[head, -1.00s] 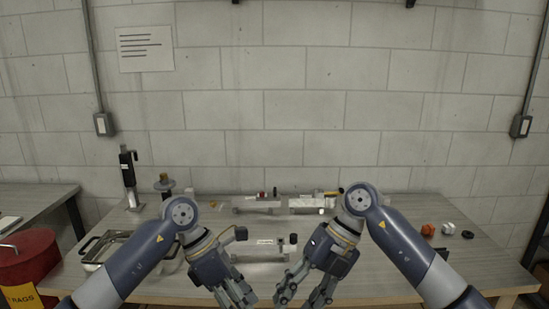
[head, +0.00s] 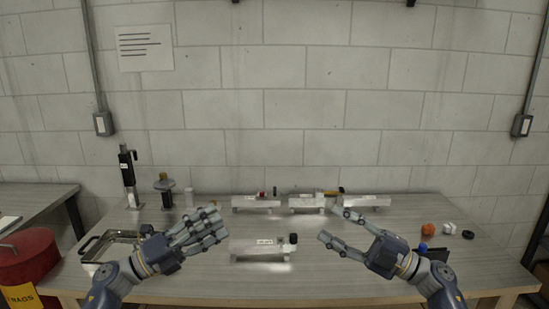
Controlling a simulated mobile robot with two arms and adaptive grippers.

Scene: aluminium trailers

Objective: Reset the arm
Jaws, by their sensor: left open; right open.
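My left gripper (head: 208,226) is open and empty above the table, between the metal tray and the front trailer. My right gripper (head: 330,222) is open and empty to the right of the front trailer, its fingers pointing left. The front aluminium trailer (head: 262,252) lies on the table between the two grippers, with a dark knob at its right end. Three more aluminium trailers stand in a row behind: a left one (head: 255,204), a middle one (head: 306,204) and a right one (head: 366,201). Neither gripper appears to touch a trailer.
The table (head: 330,285) is clear along its front middle. A metal tray (head: 92,250) lies at the left. A black upright tool (head: 129,178) and a brown-topped stand (head: 164,188) are at the back left. Small orange (head: 428,230), white and black parts lie right. A red bin (head: 30,262) stands far left.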

